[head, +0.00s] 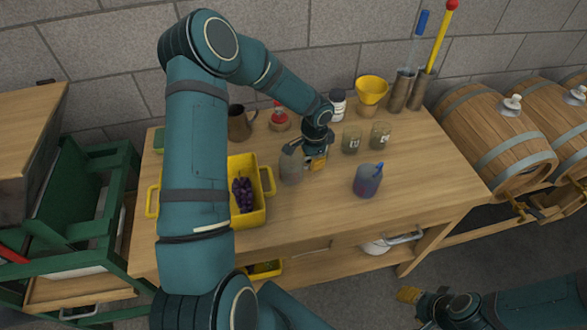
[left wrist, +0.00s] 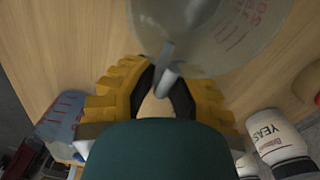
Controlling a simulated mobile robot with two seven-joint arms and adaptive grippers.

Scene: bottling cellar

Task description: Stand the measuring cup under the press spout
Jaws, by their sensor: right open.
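A clear grey measuring cup (head: 291,168) is on the wooden table beside the yellow tray. It fills the top of the left wrist view (left wrist: 225,35), with red marks and a handle. My left gripper (head: 314,163) is at its right side, with the handle between the yellow fingers (left wrist: 163,90); whether they press on it is unclear. A bluish jug with red marks (head: 367,181) stands further right, also in the left wrist view (left wrist: 62,115). A green frame (head: 85,205), perhaps the press, stands at left; no spout is clear. My right gripper (head: 408,294) is open, low at right.
The yellow tray (head: 262,210) holds dark grapes (head: 242,194). A brown mug (head: 240,123), a red-topped item (head: 279,118), a yeast jar (head: 338,104), a yellow funnel (head: 371,91) and two glasses (head: 351,139) stand behind. Barrels (head: 500,140) are at right. The table's front right is clear.

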